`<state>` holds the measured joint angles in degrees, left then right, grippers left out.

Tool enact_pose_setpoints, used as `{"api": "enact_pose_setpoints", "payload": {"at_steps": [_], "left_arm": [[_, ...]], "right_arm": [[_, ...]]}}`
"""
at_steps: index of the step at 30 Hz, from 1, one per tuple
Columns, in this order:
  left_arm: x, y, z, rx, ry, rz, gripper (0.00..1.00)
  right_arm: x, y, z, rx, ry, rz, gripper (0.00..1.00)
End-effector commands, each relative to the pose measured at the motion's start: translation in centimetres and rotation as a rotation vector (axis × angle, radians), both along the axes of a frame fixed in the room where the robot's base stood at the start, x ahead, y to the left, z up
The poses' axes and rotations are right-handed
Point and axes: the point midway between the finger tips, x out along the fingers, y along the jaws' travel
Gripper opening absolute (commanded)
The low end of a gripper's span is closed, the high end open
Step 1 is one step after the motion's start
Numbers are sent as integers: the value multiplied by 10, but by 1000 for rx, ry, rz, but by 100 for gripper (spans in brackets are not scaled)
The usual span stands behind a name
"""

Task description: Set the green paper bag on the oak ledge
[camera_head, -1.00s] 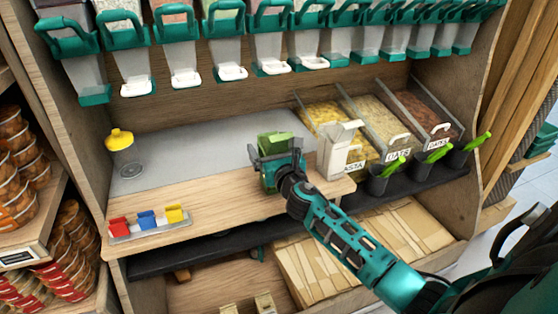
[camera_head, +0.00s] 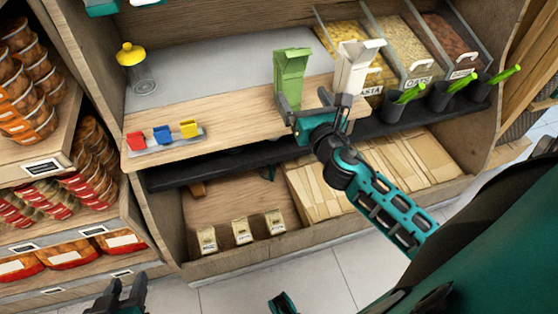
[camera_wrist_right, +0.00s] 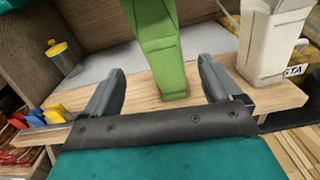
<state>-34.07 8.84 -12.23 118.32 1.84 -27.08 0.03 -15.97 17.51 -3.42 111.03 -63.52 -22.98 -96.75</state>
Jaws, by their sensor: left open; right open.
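The green paper bag (camera_head: 291,72) stands upright on the oak ledge (camera_head: 225,122), near the ledge's front right part. It also shows in the right wrist view (camera_wrist_right: 168,65), standing on the wood. My right gripper (camera_head: 304,98) is open just in front of the bag. In the right wrist view its fingers (camera_wrist_right: 160,78) are spread to either side of the bag with gaps; I cannot tell how far they reach beside it. My left gripper (camera_head: 120,292) is open and empty at the lower left, low and away from the ledge.
A white paper bag (camera_head: 352,68) stands right of the green one, before the bins of pasta and oats (camera_head: 405,45). A yellow-lidded jar (camera_head: 138,75) stands back left. Red, blue and yellow clips (camera_head: 162,135) sit at the ledge's left. The ledge between is clear.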

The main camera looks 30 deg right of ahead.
Motion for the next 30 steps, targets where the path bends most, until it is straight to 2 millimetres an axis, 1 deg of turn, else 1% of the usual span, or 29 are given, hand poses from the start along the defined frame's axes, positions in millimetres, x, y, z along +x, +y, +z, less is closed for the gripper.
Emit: {"api": "enact_pose_setpoints", "payload": {"at_steps": [2,5,6,8,9,11,12,14,15,18,21,24,27,30], "left_arm": [[0,0,0,2,1,-1,43],[0,1,0,2,1,-1,43],[0,1,0,2,1,-1,43],[0,0,0,2,1,-1,43],[0,0,0,2,1,-1,43],[0,0,0,2,1,-1,43],[0,0,0,1,1,-1,43],[0,0,0,1,1,-1,43],[0,0,0,1,1,-1,43],[0,0,0,1,1,-1,43],[0,0,0,0,1,0,43],[0,-1,0,-2,1,2,43],[1,-1,0,-5,0,3,43],[1,-2,0,-8,0,5,43]], "right_arm": [[-7,8,-14,176,9,2,92],[-22,25,-38,550,25,-10,92],[-29,34,-49,732,31,-26,92],[-41,49,-65,1014,44,-64,92],[-49,59,-75,1202,54,-98,92],[-63,75,-88,1479,65,-164,92],[-72,86,-96,1660,75,-218,92],[-85,103,-107,1921,84,-311,92],[-94,114,-112,2082,88,-378,92],[-113,137,-122,2419,93,-554,92],[-126,155,-127,2651,90,-707,92],[-134,165,-128,2779,85,-807,92],[-136,169,-129,2829,81,-848,92],[-137,169,-129,2835,80,-853,92]]}}
